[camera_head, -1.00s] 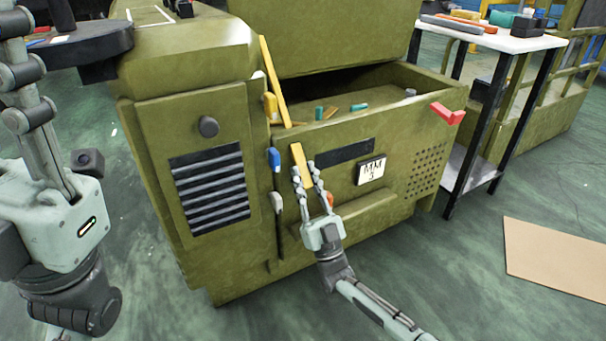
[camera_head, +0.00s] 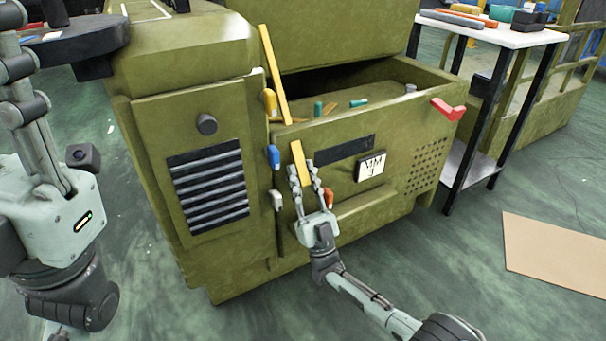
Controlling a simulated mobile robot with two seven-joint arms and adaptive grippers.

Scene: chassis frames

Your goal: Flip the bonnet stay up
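A long yellow bar (camera_head: 274,75) leans steeply at the left front corner of the olive machine's open bay. A shorter yellow bar (camera_head: 300,160) slants at the front panel below it. I cannot tell which of them is the bonnet stay. My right gripper (camera_head: 301,169) is in front of the panel, its two fingers apart on either side of the short bar's lower part. I cannot make out firm contact. My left arm (camera_head: 60,215) is at the left edge; its gripper fingers do not show.
A blue handle (camera_head: 273,157), a grey handle (camera_head: 276,200) and an orange one (camera_head: 329,197) sit near my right gripper. A red latch (camera_head: 448,109) is on the bay's right corner. A white-topped table (camera_head: 495,36) stands right; cardboard (camera_head: 555,256) lies on the floor.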

